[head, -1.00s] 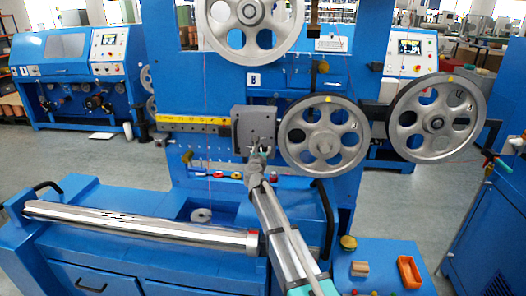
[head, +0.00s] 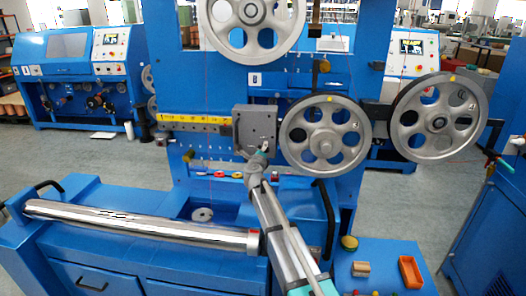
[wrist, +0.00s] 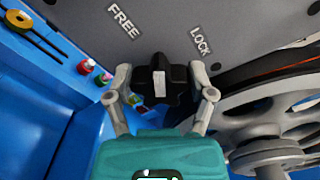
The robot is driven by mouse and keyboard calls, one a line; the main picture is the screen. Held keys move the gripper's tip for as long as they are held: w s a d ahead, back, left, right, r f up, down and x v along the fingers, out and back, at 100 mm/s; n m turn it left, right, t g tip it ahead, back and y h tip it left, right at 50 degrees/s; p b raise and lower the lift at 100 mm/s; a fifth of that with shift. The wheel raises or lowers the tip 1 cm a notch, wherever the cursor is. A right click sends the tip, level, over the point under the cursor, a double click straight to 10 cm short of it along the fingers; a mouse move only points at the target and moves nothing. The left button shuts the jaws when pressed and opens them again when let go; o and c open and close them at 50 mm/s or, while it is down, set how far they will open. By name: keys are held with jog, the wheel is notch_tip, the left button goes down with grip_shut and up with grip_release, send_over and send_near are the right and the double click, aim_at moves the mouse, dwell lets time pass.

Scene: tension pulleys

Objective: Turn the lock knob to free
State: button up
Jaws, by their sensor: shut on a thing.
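The lock knob (wrist: 159,84) is black and lobed with a white stripe, and sits in the middle of the wrist view. The stripe runs roughly up and down in the picture. My gripper (wrist: 160,88) is shut on the knob, one finger on each side. The grey plate behind it bears the labels FREE (wrist: 123,22), at upper left, and LOCK (wrist: 200,41), at upper right. In the head view, my gripper (head: 255,153) is at the lower part of the grey block (head: 257,120); the knob is too small and covered to make out there.
A spoked pulley (head: 323,137) stands close to the right of my gripper; it also shows in the wrist view (wrist: 270,110). A yellow scale rail (head: 190,118) runs to the left. A shiny roller (head: 140,226) lies in front at left. Small coloured parts (wrist: 85,66) sit below the plate.

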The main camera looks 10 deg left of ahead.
jog(key=n, duration=0.6)
jog(key=shift+a+f, duration=0.1)
jog(key=shift+f, duration=0.05)
dwell(0.3)
jog(key=o, duration=1.1)
jog(key=s, duration=1.2)
jog(key=shift+a, duration=0.2)
jog(key=shift+d+n, duration=0.1)
jog(key=shift+n, duration=0.2)
